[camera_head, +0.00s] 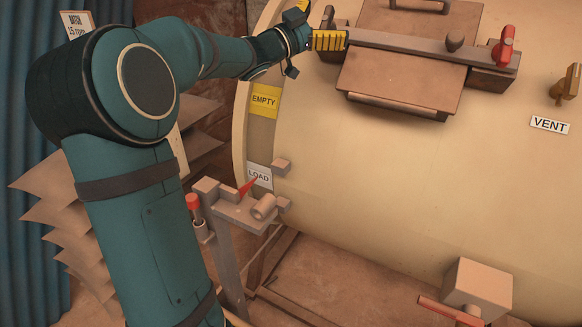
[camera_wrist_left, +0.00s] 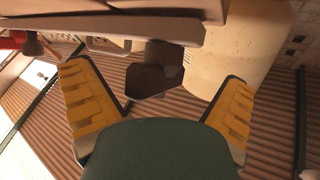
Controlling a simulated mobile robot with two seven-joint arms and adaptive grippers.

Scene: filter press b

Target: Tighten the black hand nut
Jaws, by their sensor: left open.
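A dark rounded knob (camera_head: 454,40), which looks like the hand nut, stands on the clamp bar (camera_head: 400,45) across the drum's hatch. It also shows at the upper left of the left wrist view (camera_wrist_left: 34,46). My left gripper (camera_head: 330,40), with yellow finger pads, is at the bar's left end, well to the left of the knob. In the left wrist view its fingers (camera_wrist_left: 158,100) are spread wide. A dark bracket-like block (camera_wrist_left: 155,78) shows beyond and between them; I cannot tell whether they touch it. My right gripper is out of view.
A red handle (camera_head: 505,46) stands on the bar's right end, close to the knob. The hatch cover (camera_head: 400,78) lies under the bar on the large cream drum (camera_head: 400,190). A latch with a red lever (camera_head: 248,187) sits at the drum's lower left. A brass valve (camera_head: 568,84) is at right.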

